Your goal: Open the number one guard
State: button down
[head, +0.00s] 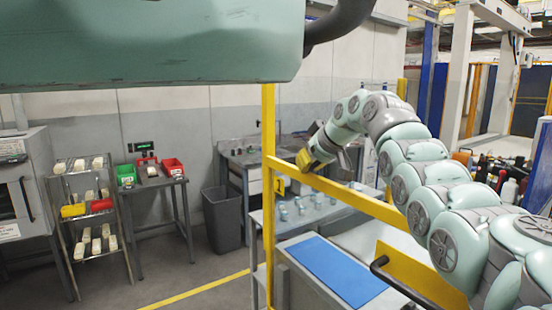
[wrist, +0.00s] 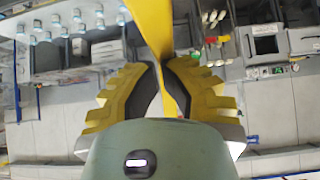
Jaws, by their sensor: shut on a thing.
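The number one guard (head: 268,125) is a yellow frame with an upright post and a sloping rail. A small yellow plate marked "1" (head: 279,186) sits by the post, just below the rail. My gripper (head: 305,159) is at the rail close to the post, with my arm reaching in from the right. In the wrist view the yellow bar (wrist: 153,25) runs between the dark pads of my gripper (wrist: 160,78), which is shut on it. The lower part of the grip is hidden by my wrist housing.
Behind the guard is a bench (head: 330,215) with several small light-blue parts, and a blue mat (head: 335,270) lies in front. A grey bin (head: 222,218), a table with green and red bins (head: 172,167) and a shelf rack (head: 80,165) stand left. Floor between is clear.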

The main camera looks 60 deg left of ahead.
aim_at(325, 249)
notch_tip(325, 249, down, 31)
jog(key=b, duration=1.8)
jog(key=shift+b, duration=0.4)
jog(key=shift+r, duration=0.1)
jog(key=r, duration=0.2)
jog(key=r+p, duration=0.1)
jog(key=r, duration=0.1)
jog(key=shift+w+d+r, duration=0.1)
jog(key=shift+d+r, duration=0.1)
jog(key=shift+r, duration=0.05)
jog(key=b+v, duration=0.2)
jog(key=v, duration=0.7)
jog(key=shift+d, duration=0.1)
jog(key=shift+d+r, duration=0.1)
